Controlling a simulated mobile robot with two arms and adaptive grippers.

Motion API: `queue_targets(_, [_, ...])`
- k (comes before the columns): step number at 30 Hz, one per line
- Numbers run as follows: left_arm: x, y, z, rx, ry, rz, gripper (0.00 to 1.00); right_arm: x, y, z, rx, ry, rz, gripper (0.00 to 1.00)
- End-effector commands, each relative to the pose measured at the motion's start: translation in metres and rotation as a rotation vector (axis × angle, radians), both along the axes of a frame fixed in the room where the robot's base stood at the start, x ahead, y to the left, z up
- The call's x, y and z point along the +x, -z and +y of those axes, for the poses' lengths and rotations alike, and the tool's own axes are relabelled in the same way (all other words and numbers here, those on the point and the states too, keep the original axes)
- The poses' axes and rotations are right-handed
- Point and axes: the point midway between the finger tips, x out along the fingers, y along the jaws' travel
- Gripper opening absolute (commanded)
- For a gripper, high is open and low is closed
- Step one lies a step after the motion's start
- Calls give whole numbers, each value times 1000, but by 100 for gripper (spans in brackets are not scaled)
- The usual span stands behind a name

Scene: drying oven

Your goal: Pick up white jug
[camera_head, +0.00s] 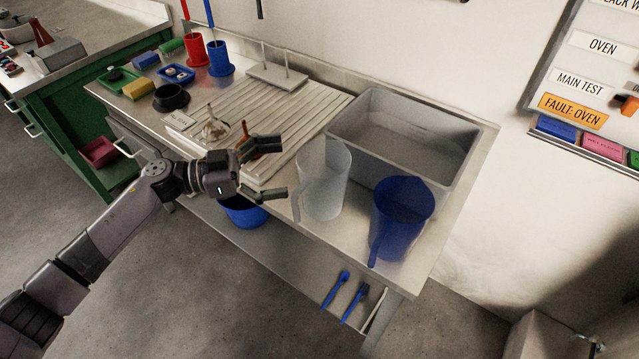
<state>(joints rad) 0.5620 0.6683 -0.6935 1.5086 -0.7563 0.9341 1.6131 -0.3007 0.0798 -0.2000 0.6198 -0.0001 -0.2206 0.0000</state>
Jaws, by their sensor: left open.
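The white jug (325,180) is a translucent, frosted vessel standing upright on the steel counter, in front of the sink and left of the blue jug (402,212). Its handle side faces left and front. My left gripper (283,169) is open and empty, just left of the white jug, with its two fingers spread and pointing right towards it. A gap seems to show between the fingertips and the jug, but I cannot tell the exact distance. My right gripper is not in view.
A grey sink basin (357,152) lies behind the jugs. A ribbed draining board (297,100) with small items is behind my gripper. Red (196,50) and blue (219,60) holders stand at the back left. A blue bucket (243,212) is below the counter.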

Motion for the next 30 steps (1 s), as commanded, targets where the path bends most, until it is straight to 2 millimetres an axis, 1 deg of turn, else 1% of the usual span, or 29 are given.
queue_targets(1, [1,-2,-9,-3,2,0,100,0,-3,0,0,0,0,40])
queue_targets(3, [3,-1,-17,-1,1,-1,100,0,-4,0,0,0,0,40])
queue_targets(10, [6,-1,-32,-1,0,-1,100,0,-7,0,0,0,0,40])
queue_targets(15, [14,-2,-58,-4,1,0,100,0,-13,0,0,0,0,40])
queue_targets(18, [16,-1,-69,-3,0,0,100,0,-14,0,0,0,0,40])
queue_targets(21, [17,0,-74,0,-1,-1,100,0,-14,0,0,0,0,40])
queue_targets(27, [17,1,-75,0,-1,-1,100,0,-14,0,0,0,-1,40])
queue_targets(28, [17,1,-75,0,-1,-1,99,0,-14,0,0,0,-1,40])
queue_targets(30, [17,1,-75,0,-1,-1,95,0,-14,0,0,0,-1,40])
